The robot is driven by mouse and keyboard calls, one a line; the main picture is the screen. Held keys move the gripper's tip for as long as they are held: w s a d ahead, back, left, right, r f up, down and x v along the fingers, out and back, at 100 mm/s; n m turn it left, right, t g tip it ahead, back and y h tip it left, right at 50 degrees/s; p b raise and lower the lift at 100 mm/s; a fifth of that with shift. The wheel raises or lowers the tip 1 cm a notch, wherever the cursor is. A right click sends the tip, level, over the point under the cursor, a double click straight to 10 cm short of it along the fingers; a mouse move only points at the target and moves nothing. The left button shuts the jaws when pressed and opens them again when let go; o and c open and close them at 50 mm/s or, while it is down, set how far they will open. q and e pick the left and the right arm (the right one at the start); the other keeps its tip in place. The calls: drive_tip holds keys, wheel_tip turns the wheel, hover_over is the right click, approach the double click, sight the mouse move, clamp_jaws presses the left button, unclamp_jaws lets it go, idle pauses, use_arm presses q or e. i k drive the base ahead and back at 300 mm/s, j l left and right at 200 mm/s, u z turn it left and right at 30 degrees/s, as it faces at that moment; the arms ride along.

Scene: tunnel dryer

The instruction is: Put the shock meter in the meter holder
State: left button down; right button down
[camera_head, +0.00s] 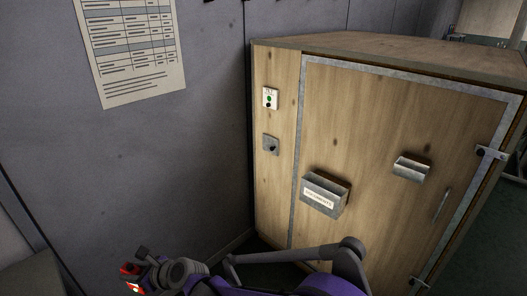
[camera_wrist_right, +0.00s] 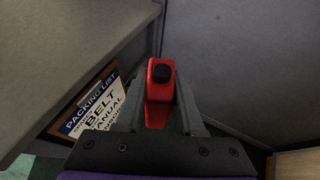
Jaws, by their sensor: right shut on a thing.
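A red device with a black round knob, which I take to be the shock meter (camera_wrist_right: 158,108), sits between the fingers of my right gripper (camera_wrist_right: 162,80) in the right wrist view. The gripper is shut on it. In the head view my right gripper (camera_head: 139,268) is at the bottom left, and only small red parts of the meter (camera_head: 132,288) show. A small open metal holder (camera_head: 410,169) is fixed on the wooden crate's door, well to the right of the gripper; I cannot tell for sure that it is the meter holder. My left gripper is not in view.
The wooden crate (camera_head: 375,105) has a metal box labelled documents (camera_head: 324,194), a small panel with a green light (camera_head: 270,98) and a grey switch (camera_head: 271,146). A printed sheet (camera_head: 135,50) hangs on the grey wall. Packing papers (camera_wrist_right: 92,103) lie left of the gripper in the wrist view.

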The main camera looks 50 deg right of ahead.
sight(408, 173)
drive_tip(key=k+l+z, duration=0.45)
drive_tip(key=l+z, duration=0.3)
drive_tip(key=k+l, duration=0.15)
drive_tip(key=l, duration=0.2)
drive_tip(key=k+l+z, duration=0.15)
drive_tip(key=l, duration=0.2)
drive_tip(key=k+l, duration=0.15)
drive_tip(key=l, duration=0.2)
drive_tip(key=k+l+z, duration=0.1)
drive_tip(key=l, duration=0.25)
drive_tip(key=i+j, duration=0.3)
drive_tip(key=i, duration=0.15)
